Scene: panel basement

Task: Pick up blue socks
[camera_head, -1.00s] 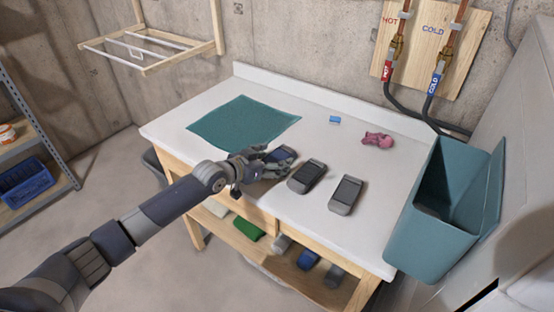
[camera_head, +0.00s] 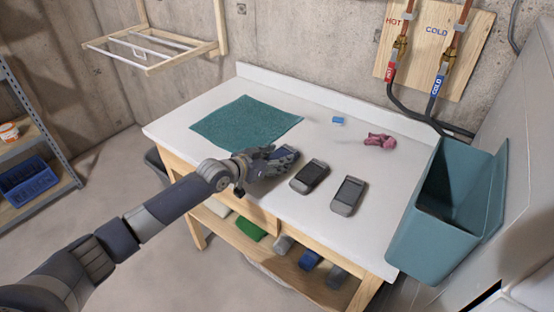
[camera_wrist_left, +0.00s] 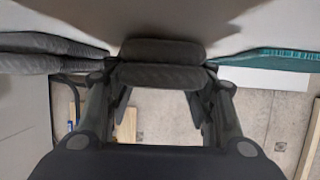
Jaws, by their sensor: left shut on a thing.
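The blue socks (camera_head: 286,152) look like a dark, folded, bluish bundle lying on the white tabletop (camera_head: 225,166), at the left end of a row with two dark grey folded bundles. My left gripper (camera_head: 277,160) is shut on the blue socks at the table surface and hides part of them. In the left wrist view the dark bundle (camera_wrist_left: 160,50) sits at the fingertips of the gripper (camera_wrist_left: 160,75), and its colour is hard to tell there. My right gripper is not in view.
Two grey bundles (camera_head: 309,177) (camera_head: 347,196) lie just right of the gripper. A teal cloth (camera_head: 245,122), a small blue block (camera_head: 338,121) and a crumpled pink item (camera_head: 379,140) are on the table. A teal bin (camera_head: 440,230) stands at the right edge.

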